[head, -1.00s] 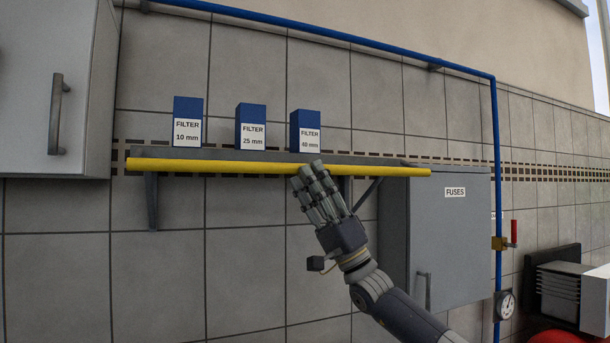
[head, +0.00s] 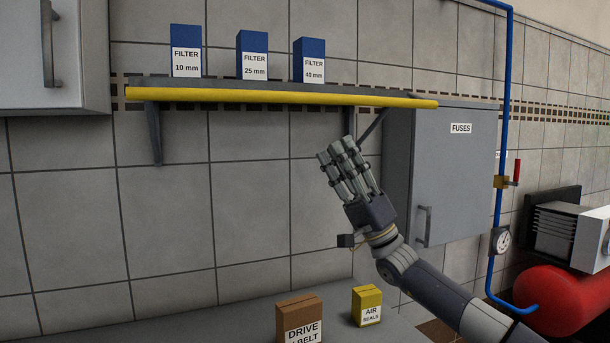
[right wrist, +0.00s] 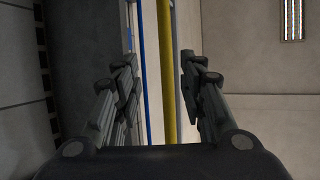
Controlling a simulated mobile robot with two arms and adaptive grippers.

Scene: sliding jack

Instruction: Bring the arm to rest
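My right gripper (head: 342,158) is raised in front of the tiled wall, just below the shelf's yellow front edge, with its arm coming in from the lower right. In the right wrist view its two sets of fingers (right wrist: 160,88) stand apart with nothing between them but the background. It touches nothing that I can see. My left arm and gripper are in neither view.
A shelf with a yellow front bar (head: 270,97) carries three blue filter boxes (head: 252,56). A grey fuse cabinet (head: 455,175) hangs at the right beside a blue pipe (head: 505,100). Below stand a brown belt box (head: 300,318) and a yellow seals box (head: 367,305).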

